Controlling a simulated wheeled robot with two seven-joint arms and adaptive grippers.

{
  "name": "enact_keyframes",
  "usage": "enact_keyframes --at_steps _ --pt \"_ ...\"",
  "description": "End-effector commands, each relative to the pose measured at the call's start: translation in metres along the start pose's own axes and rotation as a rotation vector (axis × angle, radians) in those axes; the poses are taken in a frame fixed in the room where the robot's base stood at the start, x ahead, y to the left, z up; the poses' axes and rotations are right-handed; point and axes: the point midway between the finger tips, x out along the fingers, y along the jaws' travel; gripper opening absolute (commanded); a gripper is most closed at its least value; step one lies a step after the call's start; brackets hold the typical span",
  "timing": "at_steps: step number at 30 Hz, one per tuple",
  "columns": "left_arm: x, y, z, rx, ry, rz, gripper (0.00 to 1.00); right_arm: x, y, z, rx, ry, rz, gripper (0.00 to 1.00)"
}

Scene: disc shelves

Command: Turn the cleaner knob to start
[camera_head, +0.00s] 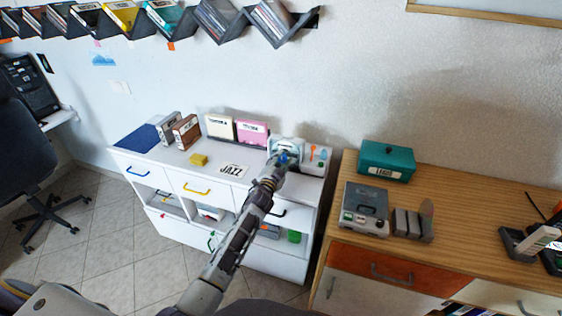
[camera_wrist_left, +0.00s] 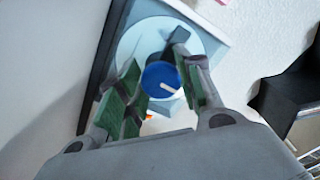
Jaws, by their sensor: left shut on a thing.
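The cleaner (camera_head: 318,162) is a white device at the back right end of the white cabinet top, against the wall. My left arm reaches up to it, and my left gripper (camera_head: 284,160) is at its front left part. In the left wrist view the blue knob (camera_wrist_left: 160,76) with a white pointer mark sits between the green-padded fingers of my left gripper (camera_wrist_left: 160,82), which is shut on it. A pale round disc area (camera_wrist_left: 140,42) of the cleaner lies behind the knob. The gripper hides part of the cleaner in the head view. My right gripper is not in view.
A wooden sideboard (camera_head: 460,190) at right holds a teal box (camera_head: 387,161) and a grey device (camera_head: 365,208). Disc shelves hang above.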

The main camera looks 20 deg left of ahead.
Motion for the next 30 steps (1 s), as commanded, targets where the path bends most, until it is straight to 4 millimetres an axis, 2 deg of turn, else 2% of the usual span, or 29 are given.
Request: enact_keyframes --at_steps 2,3,8,15,23,30 --pt "0.000 0.001 0.000 -0.002 -0.001 0.001 0.12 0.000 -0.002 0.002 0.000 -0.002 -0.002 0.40" --pt "0.000 0.001 0.001 -0.002 -0.001 0.001 0.38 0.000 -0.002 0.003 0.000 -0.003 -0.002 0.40" --pt "0.000 0.001 0.000 -0.001 -0.001 0.001 0.58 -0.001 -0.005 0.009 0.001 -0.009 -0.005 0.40" --pt "0.000 0.000 0.000 0.000 -0.001 0.000 0.58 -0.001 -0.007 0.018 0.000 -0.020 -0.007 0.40" --pt "-0.003 0.000 0.001 0.000 -0.001 0.000 0.58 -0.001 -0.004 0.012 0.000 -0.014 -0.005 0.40" --pt "-0.017 0.000 0.001 0.000 -0.001 0.000 0.58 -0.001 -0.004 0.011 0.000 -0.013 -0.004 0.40"
